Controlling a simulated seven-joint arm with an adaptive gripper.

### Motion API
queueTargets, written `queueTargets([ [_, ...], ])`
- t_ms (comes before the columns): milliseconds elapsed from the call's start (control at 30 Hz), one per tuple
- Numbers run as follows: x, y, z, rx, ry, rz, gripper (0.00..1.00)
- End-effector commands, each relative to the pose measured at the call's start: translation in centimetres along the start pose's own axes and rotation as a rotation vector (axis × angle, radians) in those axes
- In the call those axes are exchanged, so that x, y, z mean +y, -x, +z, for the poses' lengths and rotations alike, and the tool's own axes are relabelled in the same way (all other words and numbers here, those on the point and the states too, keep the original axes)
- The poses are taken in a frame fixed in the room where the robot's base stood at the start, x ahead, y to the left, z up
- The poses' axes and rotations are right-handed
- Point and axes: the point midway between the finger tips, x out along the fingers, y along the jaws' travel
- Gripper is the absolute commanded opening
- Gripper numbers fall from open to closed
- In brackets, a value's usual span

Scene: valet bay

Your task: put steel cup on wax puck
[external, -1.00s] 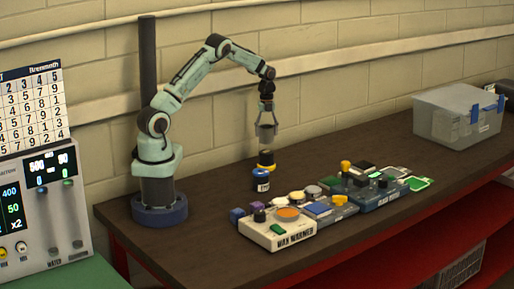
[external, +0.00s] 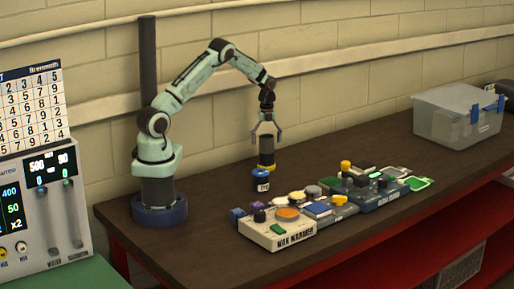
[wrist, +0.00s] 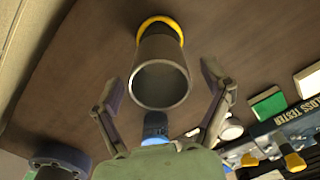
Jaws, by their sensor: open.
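The steel cup (wrist: 162,80) is a grey cylinder, open end facing the wrist camera. It stands upright on the bench, with a yellow ring around its foot. In the external view the cup (external: 266,151) is behind the blue jar. My gripper (wrist: 161,80) is open above it, its fingers on either side of the cup's rim, apart from it; it also shows in the external view (external: 266,138). An orange round disc (external: 288,212), seemingly the wax puck, lies on the white wax warmer (external: 278,236). The disc is not visible in the wrist view.
Small blocks, pots and a blue gloss tester (external: 372,200) crowd the bench to the right. A clear lidded bin (external: 455,118) stands far right.

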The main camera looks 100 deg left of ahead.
Motion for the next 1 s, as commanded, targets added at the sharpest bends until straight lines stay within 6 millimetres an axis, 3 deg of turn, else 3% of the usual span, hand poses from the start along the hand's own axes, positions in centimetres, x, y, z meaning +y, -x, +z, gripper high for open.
queueTargets([
  [167,-0.1,2.2,0.1,-0.002,-0.001,-0.004,0.79],
  [400,-0.1,7.9,0.1,-0.003,0.0,-0.005,0.79],
  [600,-0.1,11.2,0.1,-0.001,0.0,-0.004,0.79],
  [1000,-0.1,12.5,-0.5,0.001,0.011,-0.002,0.79],
])
